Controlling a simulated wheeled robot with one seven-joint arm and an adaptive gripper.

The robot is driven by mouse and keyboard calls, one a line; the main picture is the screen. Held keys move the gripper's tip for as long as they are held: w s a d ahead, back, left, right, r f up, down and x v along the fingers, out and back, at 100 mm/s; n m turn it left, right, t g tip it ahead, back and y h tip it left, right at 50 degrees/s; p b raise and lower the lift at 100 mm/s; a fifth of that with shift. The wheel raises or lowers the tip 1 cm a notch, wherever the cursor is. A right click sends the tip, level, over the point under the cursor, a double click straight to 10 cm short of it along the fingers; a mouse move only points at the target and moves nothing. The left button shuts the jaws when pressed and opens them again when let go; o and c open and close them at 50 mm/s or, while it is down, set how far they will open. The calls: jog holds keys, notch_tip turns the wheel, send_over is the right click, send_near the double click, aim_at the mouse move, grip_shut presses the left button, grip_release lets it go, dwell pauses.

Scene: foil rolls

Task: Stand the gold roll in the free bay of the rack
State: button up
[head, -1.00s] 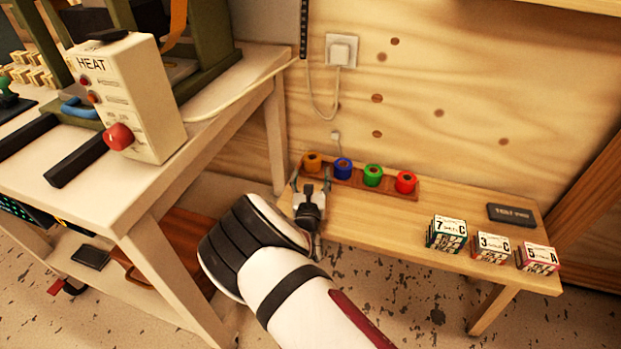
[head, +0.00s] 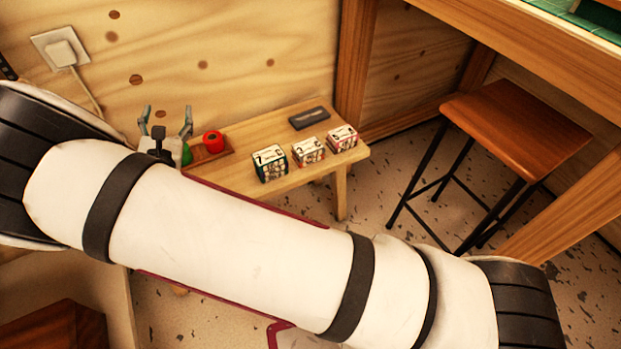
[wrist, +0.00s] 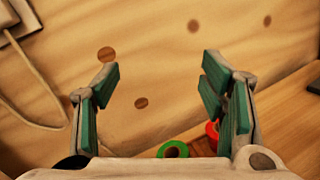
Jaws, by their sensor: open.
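My gripper (head: 166,115) is open and empty above the rack (head: 222,154), with its fingers pointing up toward the wood wall in the head view. In the wrist view both finger pads of my gripper (wrist: 157,90) stand wide apart with only wall between them. The red roll (head: 213,141) stands in the rack near its right end. The green roll (head: 187,153) beside it is partly covered by my gripper. The wrist view also shows the green roll (wrist: 173,150) and the red roll (wrist: 212,129) beyond the gripper. The gold and blue rolls are not visible now.
Three small labelled boxes (head: 269,162) and a dark plate (head: 309,118) lie on the low bench (head: 237,175) to the right of the rack. A wooden stool (head: 515,122) stands farther right. A wall socket (head: 60,47) with a cable is at upper left.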

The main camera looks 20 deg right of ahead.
jog(key=w+d+r+m+g+h, duration=0.1)
jog(key=d+r+m+h, duration=0.25)
jog(key=d, duration=0.35)
jog(key=d+r+m+g+h, duration=0.2)
jog(key=d+r+m+h, duration=0.15)
jog(key=d, duration=0.25)
jog(key=s+d+r+m+g+h, duration=0.1)
jog(key=s+d+r+m+g, duration=0.25)
jog(key=d, duration=0.45)
jog(key=s+d+r+m+g+h, duration=0.1)
jog(key=s+d+r+m+g, duration=0.3)
jog(key=d, duration=0.4)
jog(key=s+d+r+m+g+h, duration=0.25)
jog(key=s+d+m, duration=0.2)
jog(key=d, duration=0.35)
jog(key=s+d+r+m+g+y, duration=0.1)
jog(key=s+d+m+g+y, duration=0.25)
jog(key=s, duration=0.65)
jog(key=s+d+r+m+g+y, duration=0.1)
jog(key=s+d+m+g+y, duration=0.2)
jog(key=s, duration=0.7)
jog(key=s+a+f+m+y, duration=0.1)
jog(key=s+a+m+y, duration=0.2)
jog(key=s, duration=0.5)
jog(key=s+a+f+m+y, duration=0.1)
jog(key=s+a+m+y, duration=0.2)
jog(key=s, duration=0.5)
jog(key=shift+a+t+y, duration=0.3)
jog(key=shift+a+t, duration=0.05)
jog(key=shift+a, duration=0.15)
